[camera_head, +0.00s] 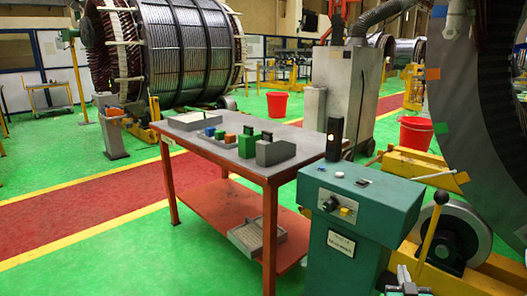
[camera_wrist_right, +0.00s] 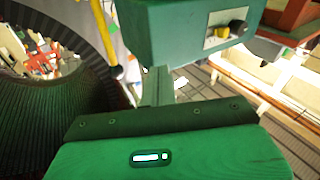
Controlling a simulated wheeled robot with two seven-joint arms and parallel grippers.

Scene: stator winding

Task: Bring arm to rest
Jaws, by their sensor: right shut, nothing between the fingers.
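My right gripper (camera_head: 404,284) shows at the bottom right of the head view, low in front of the green control cabinet and cut by the lower edge. In the right wrist view its narrow fingers (camera_wrist_right: 158,82) are together with nothing between them. The green control cabinet (camera_head: 355,200) stands just left of and beyond this gripper. The cabinet's head (camera_wrist_right: 185,30), with a knob and a yellow button, fills the top middle of the wrist view. My left gripper is not in view.
An orange-framed table (camera_head: 270,172) with small coloured blocks stands left of the cabinet. A yellow-handled lever (camera_head: 432,225) and a large wheel (camera_head: 460,235) are close on the right. A large stator ring (camera_head: 460,100) rises above them. Green floor (camera_head: 50,265) is clear at left.

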